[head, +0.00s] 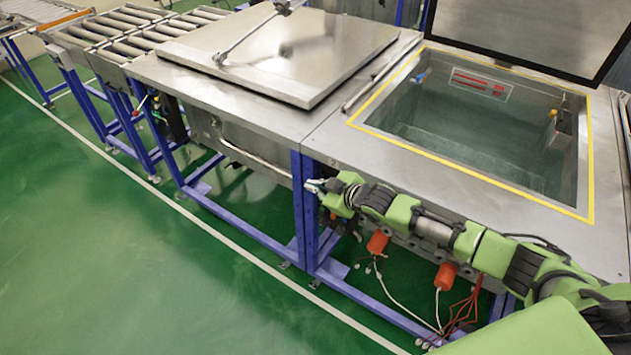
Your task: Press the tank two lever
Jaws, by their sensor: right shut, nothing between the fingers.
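Tank two (480,195), marked with a small 2 on its front edge, is the steel tank at the right with its lid (535,30) raised and a yellow border round its opening. My right arm crosses its front from the lower right. My right gripper (317,186) is shut and empty at the tank's front left corner, just below the top edge and by a blue upright. The tank two lever cannot be made out; the gripper and wrist cover that spot. My left gripper is out of view.
A neighbouring tank (220,100) at the left has its lid (290,50) down. A roller conveyor (125,30) joins it at the far left. Blue frame legs, orange cylinders (377,242) and loose cables are below tank two. The green floor (120,250) in front is clear.

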